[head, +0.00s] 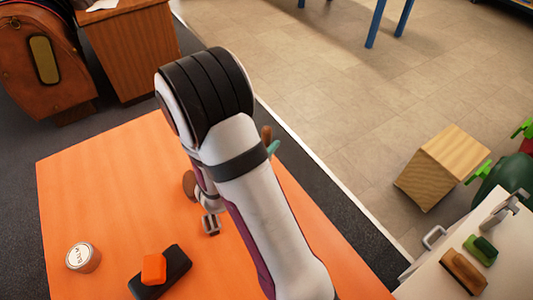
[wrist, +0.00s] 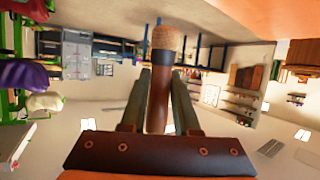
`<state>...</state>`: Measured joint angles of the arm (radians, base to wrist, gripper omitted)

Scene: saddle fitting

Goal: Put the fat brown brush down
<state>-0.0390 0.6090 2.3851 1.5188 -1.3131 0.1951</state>
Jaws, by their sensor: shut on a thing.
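The fat brown brush (wrist: 166,42) is in my gripper (wrist: 162,78) in the wrist view. Its thick brown handle stands between the two grey-green fingers, which press on it from both sides. A dark band and a lighter, rough brown end stick out beyond the fingertips. In the head view my arm hides most of the gripper. Only a bit of brown, likely the brush (head: 266,133), and a teal fingertip show past the arm, over the far right side of the orange table (head: 100,165). I cannot tell its height above the table.
A round tin (head: 83,257) stands at the table's near left. An orange block (head: 153,268) lies on a black pad (head: 172,277). A brown round thing (head: 188,185) and a small metal piece (head: 211,224) show beside my arm.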

